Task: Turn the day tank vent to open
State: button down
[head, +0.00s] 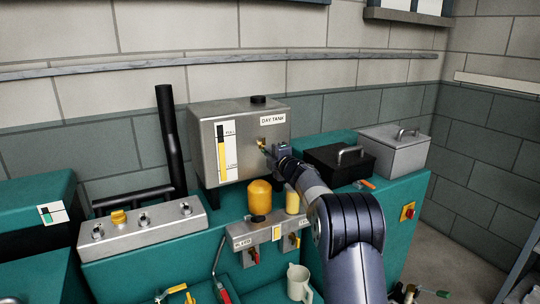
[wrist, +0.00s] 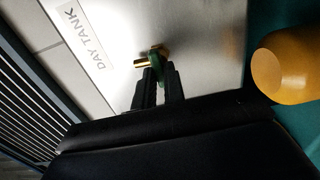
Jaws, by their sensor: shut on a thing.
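The day tank (head: 250,165) is a grey metal box with a DAY TANK label and a yellow level gauge on its front. Its vent (head: 261,143) is a small brass valve below the label. In the wrist view the vent (wrist: 141,63) shows its brass body and a green handle between my fingers. My gripper (head: 267,151) reaches the tank front from the right. In the wrist view my gripper (wrist: 158,76) is shut on the green handle. The fingers hide part of the handle, so I cannot tell its exact angle.
A yellow cylinder (head: 260,196) stands close in front of the tank; it also shows in the wrist view (wrist: 290,65). A black box (head: 335,160) and a grey lidded box (head: 395,152) stand right. A valve panel (head: 150,229) and black pipes (head: 170,140) are left.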

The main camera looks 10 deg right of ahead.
dwell(0.3)
jog(key=c, duration=1.5)
grip_release()
jog(key=shift+s, duration=0.1)
jog(key=b+v, duration=0.2)
jog(key=v, duration=0.8)
jog(key=shift+s+d, duration=0.1)
jog(key=shift+s, duration=0.2)
jog(key=p+x, duration=0.2)
jog(key=x, duration=0.9)
jog(key=shift+s+d, duration=0.1)
jog(key=shift+s, duration=0.1)
